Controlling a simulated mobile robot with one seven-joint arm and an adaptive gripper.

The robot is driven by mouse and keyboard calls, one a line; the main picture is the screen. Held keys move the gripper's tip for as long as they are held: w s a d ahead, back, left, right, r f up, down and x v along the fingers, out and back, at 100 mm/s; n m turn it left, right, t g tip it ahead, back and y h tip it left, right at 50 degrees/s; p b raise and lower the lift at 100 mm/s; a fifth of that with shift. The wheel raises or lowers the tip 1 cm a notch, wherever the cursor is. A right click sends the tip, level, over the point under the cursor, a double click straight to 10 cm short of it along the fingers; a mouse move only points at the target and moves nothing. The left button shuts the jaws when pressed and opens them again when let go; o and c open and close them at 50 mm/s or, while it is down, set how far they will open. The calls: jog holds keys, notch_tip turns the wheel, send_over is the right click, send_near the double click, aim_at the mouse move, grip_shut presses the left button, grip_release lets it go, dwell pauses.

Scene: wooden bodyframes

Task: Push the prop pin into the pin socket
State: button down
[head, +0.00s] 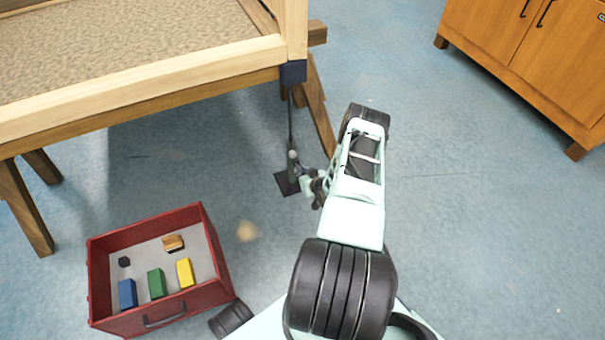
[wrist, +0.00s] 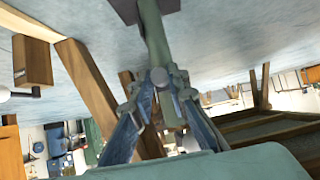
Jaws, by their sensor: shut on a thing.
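The prop stands on a dark square base plate (head: 287,183), its thin post (head: 291,120) rising to a dark blue corner block (head: 293,72) under the wooden frame. My gripper (head: 303,172) is at the lower post, coming from the right. In the wrist view, its two fingers (wrist: 163,88) close in beside the green post (wrist: 154,35), around a grey round-ended piece that looks like the prop pin (wrist: 160,76). The pin lies at the post. The pin socket is hidden behind the pin and fingertips, so how deep the pin sits cannot be told.
The wooden frame (head: 150,88) stands on trestle legs (head: 25,205) at the upper left. A red drawer (head: 215,262) with coloured blocks lies on the floor at lower left. An orange cabinet (head: 530,60) is at upper right. The floor right of my arm is clear.

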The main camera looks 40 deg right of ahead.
jog(key=shift+w+d, duration=0.25)
jog(key=shift+w, duration=0.75)
jog(key=c, duration=1.8)
grip_release()
jog(key=v, duration=1.2)
jog(key=shift+r, duration=0.15)
